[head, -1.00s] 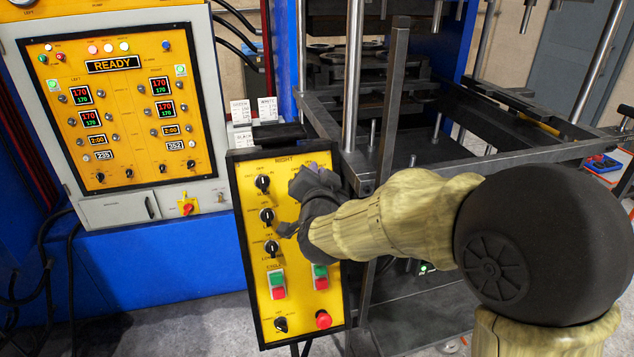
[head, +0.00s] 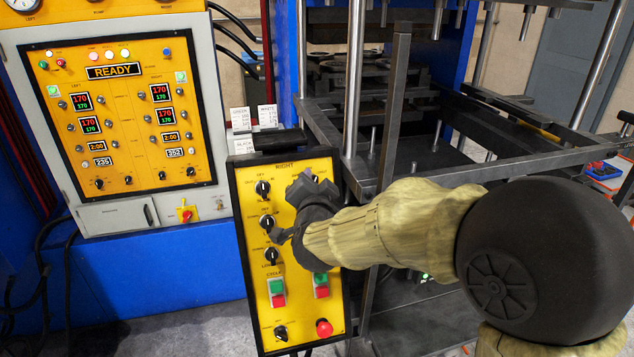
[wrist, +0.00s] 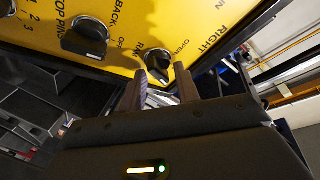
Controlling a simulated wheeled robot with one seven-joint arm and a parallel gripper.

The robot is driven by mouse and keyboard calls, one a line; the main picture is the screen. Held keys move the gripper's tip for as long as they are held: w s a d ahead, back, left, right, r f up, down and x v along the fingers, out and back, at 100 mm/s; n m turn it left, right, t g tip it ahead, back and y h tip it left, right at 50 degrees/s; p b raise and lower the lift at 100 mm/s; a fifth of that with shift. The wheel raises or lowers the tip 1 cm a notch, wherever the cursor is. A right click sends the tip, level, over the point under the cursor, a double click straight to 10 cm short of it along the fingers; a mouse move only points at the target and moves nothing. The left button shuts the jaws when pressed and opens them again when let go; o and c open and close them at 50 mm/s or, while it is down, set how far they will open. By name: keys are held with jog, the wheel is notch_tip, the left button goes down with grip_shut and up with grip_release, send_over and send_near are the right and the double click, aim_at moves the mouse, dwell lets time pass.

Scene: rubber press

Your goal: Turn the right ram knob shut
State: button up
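The right press panel (head: 242,230) is a yellow, black-edged control box marked RIGHT. In the wrist view, a black knob (wrist: 158,60) sits beside lettering that reads OPEN and the start of RAM. My gripper (wrist: 159,76) is open, with its two fingers apart and their tips close below this knob, one to each side. Whether they touch it I cannot tell. A second black knob (wrist: 86,38) lies to the left. In the head view my gripper (head: 302,188) is in front of the panel's upper right and covers most of the knobs there.
Left-column knobs (head: 263,188), green and red push buttons (head: 277,290) and a red mushroom button (head: 324,328) are on the same panel. Behind stands a dark metal post (head: 393,110) of the press frame. The main cabinet (head: 120,120) reads READY.

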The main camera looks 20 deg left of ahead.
jog(key=shift+d+r, duration=0.2)
jog(key=shift+d, duration=0.05)
jog(key=b+v, duration=0.3)
jog(key=v, duration=1.4)
jog(key=shift+s+a, duration=0.2)
jog(key=shift+f, duration=0.1)
jog(key=f+n, duration=0.1)
jog(key=n, duration=0.1)
jog(key=d+f+n+y+p, duration=0.1)
jog(key=n, duration=0.1)
jog(key=shift+d+f+n+t+y, duration=0.1)
jog(key=shift+n+t+y, duration=0.2)
jog(key=shift+w+p, duration=0.15)
jog(key=shift+p, duration=0.15)
